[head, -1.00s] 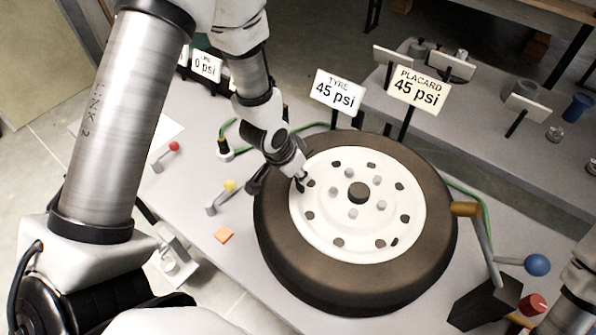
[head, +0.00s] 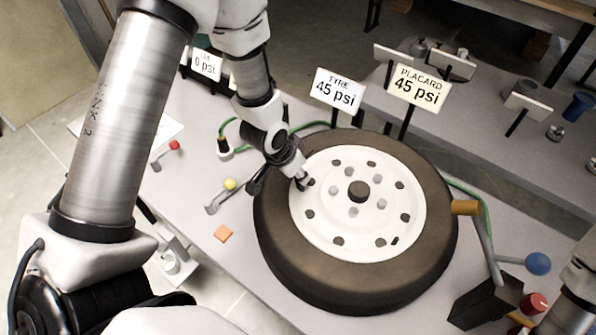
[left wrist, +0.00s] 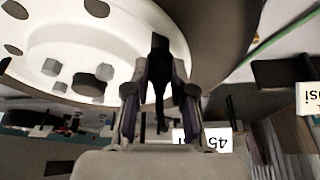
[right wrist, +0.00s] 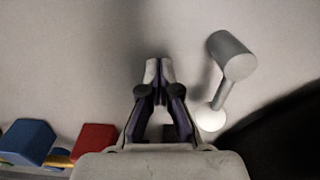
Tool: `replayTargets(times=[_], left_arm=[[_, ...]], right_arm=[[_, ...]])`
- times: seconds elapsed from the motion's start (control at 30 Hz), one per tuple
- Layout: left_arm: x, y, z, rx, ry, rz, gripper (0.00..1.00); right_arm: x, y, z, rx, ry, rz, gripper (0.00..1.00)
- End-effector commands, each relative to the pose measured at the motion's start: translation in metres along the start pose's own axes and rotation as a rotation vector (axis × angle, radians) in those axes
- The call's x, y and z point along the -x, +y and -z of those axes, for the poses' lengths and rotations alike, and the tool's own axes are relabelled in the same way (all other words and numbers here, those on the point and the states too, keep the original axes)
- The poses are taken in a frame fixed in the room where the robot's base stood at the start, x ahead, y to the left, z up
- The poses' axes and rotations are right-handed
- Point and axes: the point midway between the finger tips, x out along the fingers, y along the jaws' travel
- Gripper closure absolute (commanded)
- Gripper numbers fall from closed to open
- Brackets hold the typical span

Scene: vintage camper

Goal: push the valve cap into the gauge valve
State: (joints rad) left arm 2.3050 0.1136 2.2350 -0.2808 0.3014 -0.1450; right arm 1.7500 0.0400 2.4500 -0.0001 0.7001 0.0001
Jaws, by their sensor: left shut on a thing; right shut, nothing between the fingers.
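My left gripper (head: 302,183) is at the left part of the white wheel rim, close to its face. In the left wrist view its fingers (left wrist: 160,85) are shut on a slim black piece (left wrist: 160,50), which I take to be the valve cap. The piece points toward the rim. The gauge valve cannot be made out; the fingers and the piece cover that spot, so I cannot tell whether they touch. My right gripper (right wrist: 158,68) is shut and empty over a pale surface.
The tyre (head: 285,255) lies flat on the grey table, with the white rim (head: 345,240) facing up. Signs read TYRE 45 psi (head: 338,88) and PLACARD 45 psi (head: 417,87). A blue-ended lever (head: 537,263) stands at right. A green hose (head: 230,124) runs behind.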

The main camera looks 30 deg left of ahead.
Motion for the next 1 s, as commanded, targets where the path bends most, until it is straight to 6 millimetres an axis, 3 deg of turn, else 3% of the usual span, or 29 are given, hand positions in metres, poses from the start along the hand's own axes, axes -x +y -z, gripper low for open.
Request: replayTargets(times=[0.23,0.27,0.3,0.33,0.73,0.87,1.0], left_arm=[[-0.005,0.000,-0.002,0.000,0.000,0.000,1.00],[-0.004,0.000,-0.002,0.000,0.000,0.000,0.66],[-0.004,0.000,-0.002,0.000,0.000,0.000,0.52],[-0.004,0.000,-0.002,0.000,0.000,0.000,0.47],[0.004,0.000,-0.001,0.001,0.001,0.001,0.47],[0.026,0.000,-0.001,0.001,0.004,0.000,0.47],[0.060,0.000,0.000,0.003,0.005,-0.001,0.47]], right_arm=[[-0.004,0.000,0.000,0.000,0.000,0.000,1.00],[-0.003,0.000,0.000,0.000,0.000,0.000,1.00],[-0.003,0.000,0.000,0.000,0.000,0.000,1.00],[-0.003,0.000,0.000,0.000,0.000,0.000,1.00],[-0.003,0.000,0.000,0.000,0.000,0.000,1.00],[-0.003,0.000,0.000,0.000,0.000,0.000,1.00],[-0.003,0.000,0.000,0.000,0.000,0.000,1.00]])
